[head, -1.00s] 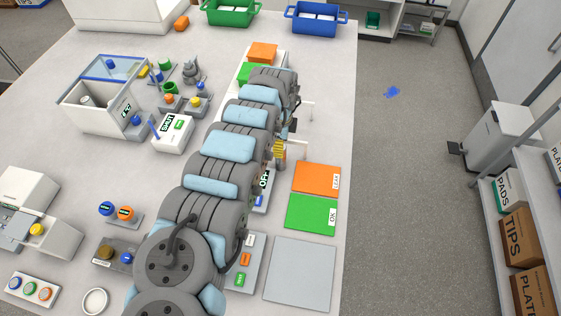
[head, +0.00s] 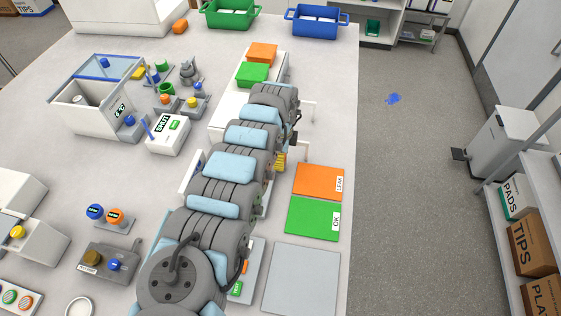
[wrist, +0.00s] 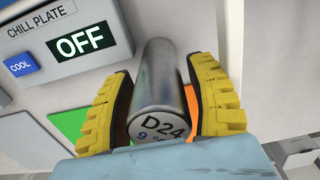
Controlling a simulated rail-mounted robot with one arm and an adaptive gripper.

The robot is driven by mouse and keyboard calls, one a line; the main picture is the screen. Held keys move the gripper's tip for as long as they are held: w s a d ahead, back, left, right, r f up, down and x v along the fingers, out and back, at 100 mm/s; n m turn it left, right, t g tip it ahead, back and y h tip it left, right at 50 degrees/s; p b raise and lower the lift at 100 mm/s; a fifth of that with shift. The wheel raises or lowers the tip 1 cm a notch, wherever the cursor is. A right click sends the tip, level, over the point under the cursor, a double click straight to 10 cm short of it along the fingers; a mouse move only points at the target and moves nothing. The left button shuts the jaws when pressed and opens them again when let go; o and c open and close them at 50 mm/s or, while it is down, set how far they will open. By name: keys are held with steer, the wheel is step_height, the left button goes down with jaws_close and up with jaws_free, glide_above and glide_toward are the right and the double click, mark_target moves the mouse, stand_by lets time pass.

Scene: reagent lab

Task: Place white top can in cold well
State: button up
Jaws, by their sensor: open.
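A grey metal can (wrist: 158,75) lies between the two yellow fingers of my gripper (wrist: 160,90) in the wrist view. Its pale end face reads "D24" and a "9" with a partly hidden unit. The fingers stand on both sides of it, open; I cannot tell if they touch it. In the head view my gripper (head: 280,161) shows only as a bit of yellow beside my arm, and the can cannot be made out there. An open white box (head: 90,117) with a blue-rimmed lid and a °C display stands at the left, with a small pale round thing inside.
A chill plate panel (wrist: 60,40) reading "OFF", with a blue COOL button, is close to the left finger. Orange (head: 318,181) and green (head: 313,217) mats lie right of my arm. A white SHUT control box (head: 168,134) stands left of it.

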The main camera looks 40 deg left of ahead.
jaws_close()
steer(key=shift+r, duration=0.1)
stand_by(0.3)
steer(key=shift+r, duration=0.55)
steer(key=s+d+r+p, duration=0.4)
steer(key=s+r+p, duration=0.2)
steer(key=r, duration=0.3)
steer(key=shift+s+r+p, duration=0.25)
steer(key=shift+r+p, duration=0.05)
steer(key=shift+p, duration=0.2)
